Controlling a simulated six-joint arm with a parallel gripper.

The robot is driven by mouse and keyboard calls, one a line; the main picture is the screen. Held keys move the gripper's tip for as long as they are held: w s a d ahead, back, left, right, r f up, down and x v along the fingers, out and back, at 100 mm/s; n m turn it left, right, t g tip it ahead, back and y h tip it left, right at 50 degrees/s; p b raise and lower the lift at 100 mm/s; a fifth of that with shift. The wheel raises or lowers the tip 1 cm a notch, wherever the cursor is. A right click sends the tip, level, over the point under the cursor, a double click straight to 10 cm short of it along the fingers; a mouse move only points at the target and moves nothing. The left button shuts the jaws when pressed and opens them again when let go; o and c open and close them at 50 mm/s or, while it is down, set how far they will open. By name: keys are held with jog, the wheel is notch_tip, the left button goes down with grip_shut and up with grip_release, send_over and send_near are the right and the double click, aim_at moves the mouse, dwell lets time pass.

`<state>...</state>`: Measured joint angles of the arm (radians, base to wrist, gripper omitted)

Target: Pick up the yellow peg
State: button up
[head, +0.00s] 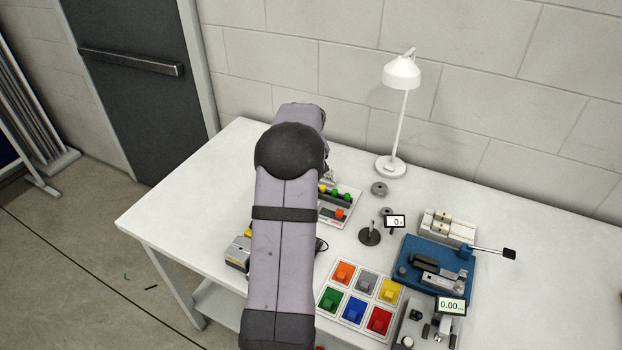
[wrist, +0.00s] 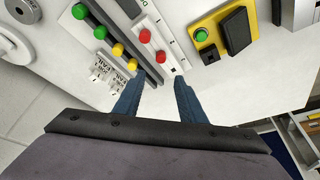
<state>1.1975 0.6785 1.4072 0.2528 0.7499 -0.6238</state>
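In the wrist view a light panel (wrist: 165,14) carries a dark strip with a row of round-topped pegs. Two yellow pegs, one (wrist: 117,49) and a lower one (wrist: 131,65), stand at the near end of that row. My gripper (wrist: 160,79) is open, its two blue fingers apart with nothing visible between them. The lower yellow peg is just beyond and left of the left fingertip. Contact cannot be told. In the head view my arm hides the gripper and part of the panel (head: 330,222).
Two green pegs (wrist: 90,22) and two red pegs (wrist: 152,46) share the panel. A yellow box (wrist: 224,31) with a green button lies right. The head view shows a lamp (head: 402,73), a block tray (head: 336,312) and a blue fixture (head: 412,250).

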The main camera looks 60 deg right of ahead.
jog(key=shift+m+h, duration=0.3)
jog(key=shift+s+d+f+p, duration=0.25)
jog(key=shift+s+d, duration=0.25)
jog(key=shift+d, duration=0.25)
jog(key=shift+s+d+f+p, duration=0.25)
jog(key=shift+s+d, duration=0.3)
jog(key=shift+d, duration=0.2)
jog(key=shift+s+d+f+p, duration=0.15)
jog(key=shift+s+d+f, duration=0.1)
jog(key=shift+s+d, duration=0.4)
jog(key=shift+w+d+f, duration=0.1)
jog(key=shift+w, duration=0.1)
jog(key=shift+p+x, duration=1.45)
jog(key=shift+x, duration=1)
jog(key=shift+d, duration=0.1)
jog(key=shift+c, duration=0.6)
grip_shut()
